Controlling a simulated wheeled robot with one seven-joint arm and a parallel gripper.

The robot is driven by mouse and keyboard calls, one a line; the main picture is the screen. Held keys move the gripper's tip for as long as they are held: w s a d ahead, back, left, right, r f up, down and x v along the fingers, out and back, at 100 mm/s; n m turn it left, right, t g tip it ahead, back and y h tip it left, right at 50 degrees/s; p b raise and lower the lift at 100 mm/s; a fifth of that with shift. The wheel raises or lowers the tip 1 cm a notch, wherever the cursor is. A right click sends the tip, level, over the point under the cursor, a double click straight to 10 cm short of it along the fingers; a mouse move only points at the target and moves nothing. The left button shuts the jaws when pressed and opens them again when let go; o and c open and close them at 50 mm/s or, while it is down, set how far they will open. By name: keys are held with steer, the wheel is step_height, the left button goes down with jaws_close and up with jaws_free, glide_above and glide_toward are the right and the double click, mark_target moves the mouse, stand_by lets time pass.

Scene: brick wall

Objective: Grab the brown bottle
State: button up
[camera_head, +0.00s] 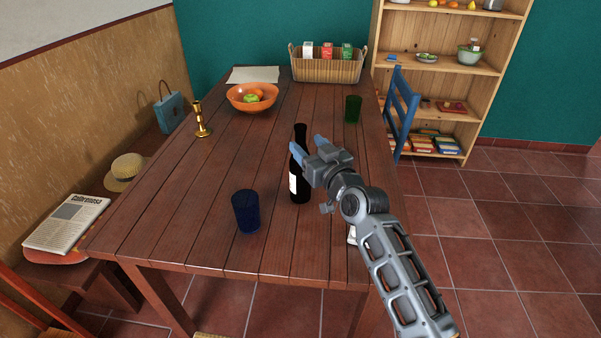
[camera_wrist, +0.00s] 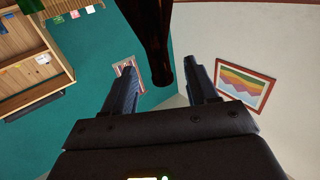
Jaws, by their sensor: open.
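The brown bottle (camera_head: 301,191), very dark with a white label, stands upright on the wooden table (camera_head: 170,185). My gripper (camera_head: 308,143) is open at the bottle's upper part, with one blue fingertip overlapping it in the head view. In the wrist view, the bottle (camera_wrist: 154,38) shows as dark brown glass, upside down in the picture. Its narrow end lies between the two spread fingers (camera_wrist: 160,70) in that picture. I cannot tell whether either finger touches it.
A dark blue cup (camera_head: 246,212) stands front left of the bottle. A green cup (camera_head: 353,108), an orange fruit bowl (camera_head: 240,103), a brass candlestick (camera_head: 201,122) and a basket (camera_head: 325,72) stand farther back. A small white item, partly hidden, is beside my arm.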

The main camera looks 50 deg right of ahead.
mark_target(303, 140)
steer(key=x, duration=0.5)
steer(key=shift+p, duration=0.35)
steer(key=shift+c, duration=0.3)
steer(key=shift+s, duration=0.1)
jaws_close()
